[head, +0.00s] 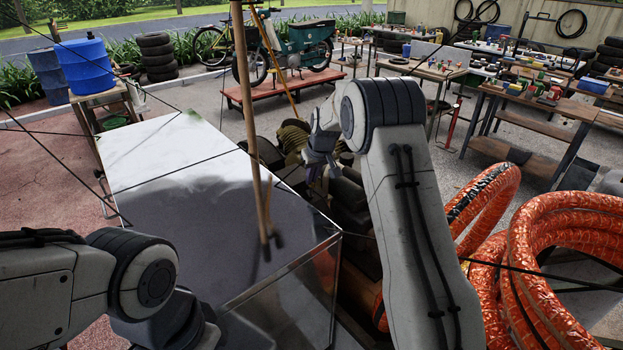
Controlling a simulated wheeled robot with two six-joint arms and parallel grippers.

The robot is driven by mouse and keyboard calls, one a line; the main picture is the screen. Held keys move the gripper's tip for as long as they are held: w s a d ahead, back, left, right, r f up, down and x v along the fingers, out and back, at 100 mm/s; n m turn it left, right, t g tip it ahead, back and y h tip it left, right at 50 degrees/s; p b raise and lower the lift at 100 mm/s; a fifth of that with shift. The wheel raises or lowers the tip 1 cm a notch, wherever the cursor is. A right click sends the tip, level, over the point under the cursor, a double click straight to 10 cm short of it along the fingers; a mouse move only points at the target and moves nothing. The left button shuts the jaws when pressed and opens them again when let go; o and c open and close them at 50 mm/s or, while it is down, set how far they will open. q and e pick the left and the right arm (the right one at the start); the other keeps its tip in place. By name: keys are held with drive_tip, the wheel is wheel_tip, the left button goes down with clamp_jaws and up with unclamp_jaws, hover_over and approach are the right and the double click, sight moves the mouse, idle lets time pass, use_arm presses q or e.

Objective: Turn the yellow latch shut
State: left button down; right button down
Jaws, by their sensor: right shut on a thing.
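I cannot pick out the yellow latch in this view. My left arm is at the bottom left, over the near left side of the cabinet; its gripper is not in view.
The large white cabinet (165,160) fills the left middle. Thick orange hoses (535,255) lie coiled at the right. Workbenches (530,120) stand at the back right; paved floor lies between.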

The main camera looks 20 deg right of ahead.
drive_tip(key=shift+d+f+n+y+b, duration=0.1)
drive_tip(key=shift+f+n+y+b, duration=0.2)
drive_tip(key=shift+n, duration=0.5)
drive_tip(key=shift+d+f+n+y+b, duration=0.1)
drive_tip(key=shift+n+y+b, duration=0.2)
drive_tip(key=shift+n+b, duration=0.35)
drive_tip(key=shift+s+a+n, duration=0.1)
drive_tip(key=shift+n, duration=0.25)
drive_tip(key=c, duration=1)
unclamp_jaws()
drive_tip(key=shift+g, duration=0.3)
drive_tip(key=shift+r, duration=0.15)
drive_tip(key=shift+r, duration=0.15)
